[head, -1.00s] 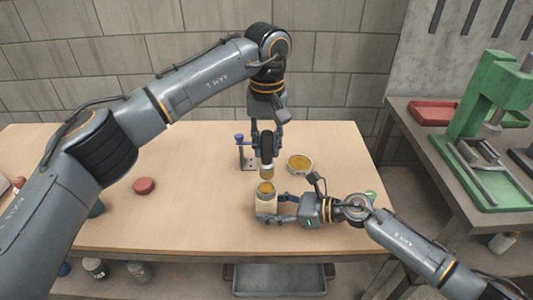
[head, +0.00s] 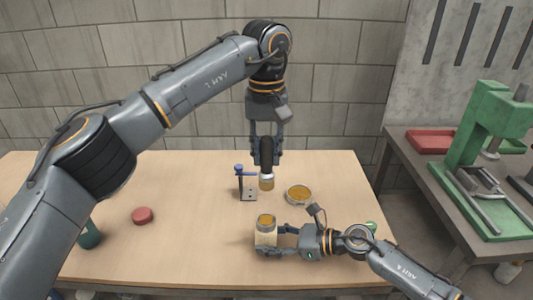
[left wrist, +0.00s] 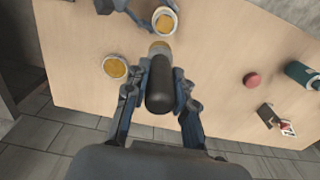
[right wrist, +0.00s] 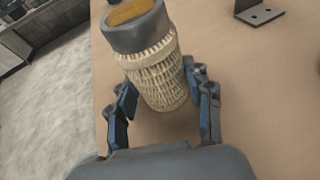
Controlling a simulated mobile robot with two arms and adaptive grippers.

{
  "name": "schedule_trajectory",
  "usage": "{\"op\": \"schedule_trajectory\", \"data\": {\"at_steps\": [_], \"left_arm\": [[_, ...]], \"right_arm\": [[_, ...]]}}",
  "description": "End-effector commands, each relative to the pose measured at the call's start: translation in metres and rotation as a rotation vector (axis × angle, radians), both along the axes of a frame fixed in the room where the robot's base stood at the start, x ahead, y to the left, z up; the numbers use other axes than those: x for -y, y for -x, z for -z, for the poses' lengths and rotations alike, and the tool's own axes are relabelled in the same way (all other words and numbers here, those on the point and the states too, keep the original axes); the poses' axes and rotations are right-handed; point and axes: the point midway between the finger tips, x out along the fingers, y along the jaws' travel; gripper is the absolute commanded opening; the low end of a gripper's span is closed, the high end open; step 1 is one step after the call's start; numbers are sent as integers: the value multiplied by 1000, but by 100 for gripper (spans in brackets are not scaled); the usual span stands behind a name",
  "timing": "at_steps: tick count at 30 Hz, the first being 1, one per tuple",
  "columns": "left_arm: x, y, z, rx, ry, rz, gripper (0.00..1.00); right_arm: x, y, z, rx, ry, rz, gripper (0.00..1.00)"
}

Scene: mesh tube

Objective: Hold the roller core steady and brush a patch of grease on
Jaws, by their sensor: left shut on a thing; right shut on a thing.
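The roller core (head: 265,238), a pale woven mesh tube with a grey collar and golden-brown top, stands upright near the table's front. My right gripper (head: 279,238) is shut on its side; the right wrist view shows the core (right wrist: 157,75) between the fingers. My left gripper (head: 266,150) is shut on the black handle of a brush (head: 267,166), held with its pale head down. The brush head is above and behind the core, apart from it. The left wrist view shows the brush handle (left wrist: 159,85). An open round tin of golden grease (head: 298,193) sits behind the core, to its right.
A metal bracket with a blue clamp (head: 246,183) stands left of the brush. A red disc (head: 143,216) and a dark green bottle (head: 90,236) are at left. A side bench with a green press (head: 480,140) is at right. The table's middle left is clear.

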Motion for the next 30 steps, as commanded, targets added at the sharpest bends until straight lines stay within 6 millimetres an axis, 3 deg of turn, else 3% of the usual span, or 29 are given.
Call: {"op": "schedule_trajectory", "data": {"at_steps": [6, 7, 11, 23, 30], "left_arm": [[0, 0, 0, 0, 0, 0, 0], [0, 0, 0, 0, 0, 0, 0], [0, 0, 0, 0, 0, 0, 0], [0, 0, 0, 1, 0, 0, 0], [0, 0, 0, 1, 0, 0, 0]], "right_arm": [[0, 0, 0, 0, 0, 0, 33], [0, 0, 0, 0, 0, 0, 53], [0, 0, 0, 0, 0, 0, 77], [5, 1, -1, 0, 0, 1, 77], [44, 13, -13, -1, 3, 3, 77]]}}
